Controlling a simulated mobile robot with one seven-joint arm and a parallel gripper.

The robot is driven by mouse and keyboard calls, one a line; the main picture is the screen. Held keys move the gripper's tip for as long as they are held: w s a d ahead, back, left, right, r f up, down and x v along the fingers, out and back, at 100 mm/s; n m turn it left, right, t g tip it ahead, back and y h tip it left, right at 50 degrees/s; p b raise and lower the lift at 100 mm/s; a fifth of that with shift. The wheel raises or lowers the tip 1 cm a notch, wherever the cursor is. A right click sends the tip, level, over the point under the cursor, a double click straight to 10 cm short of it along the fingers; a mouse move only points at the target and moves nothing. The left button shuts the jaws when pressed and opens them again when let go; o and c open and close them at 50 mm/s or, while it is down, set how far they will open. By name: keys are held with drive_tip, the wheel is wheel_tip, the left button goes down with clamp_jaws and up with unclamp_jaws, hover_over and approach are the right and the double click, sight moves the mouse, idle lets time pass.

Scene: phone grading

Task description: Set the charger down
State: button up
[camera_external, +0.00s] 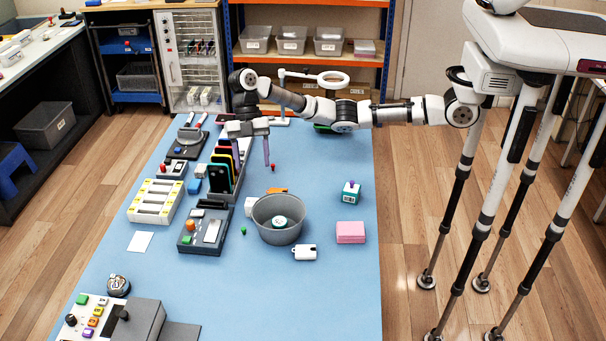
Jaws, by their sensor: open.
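My gripper (251,160) hangs over the blue table, by the rack of upright phones. Its fingers are apart and I see nothing held between them. A small white block with dark marks, which looks like a charger (305,252), lies on the table just right of the grey bin (291,236). It rests apart from my gripper, nearer the camera. Another white block (249,206) stands against the bin's left side. I cannot tell for certain which one is the charger.
The phone rack (221,182) stands close left of my gripper. A round item lies inside the bin. A pink block (350,232) and a white-and-teal cube (351,193) sit to the right. Grey fixtures (205,228) line the left. The front middle of the blue table (280,305) is clear.

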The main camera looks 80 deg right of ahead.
drive_tip(key=w+d+m+t+y+p, duration=0.1)
drive_tip(key=d+m+t+y+p, duration=0.15)
drive_tip(key=d+y, duration=0.8)
drive_tip(key=h, duration=0.3)
approach(252, 202)
drive_tip(key=a, duration=0.1)
drive_tip(key=a+f+n+p, duration=0.1)
drive_tip(key=shift+w+a+g, duration=0.25)
drive_tip(key=shift+a+g, duration=0.05)
drive_tip(key=shift+g, duration=0.05)
drive_tip(key=shift+x, duration=3.15)
drive_tip(key=shift+c, duration=0.4)
drive_tip(key=c, duration=1.1)
drive_tip(key=shift+r, duration=0.15)
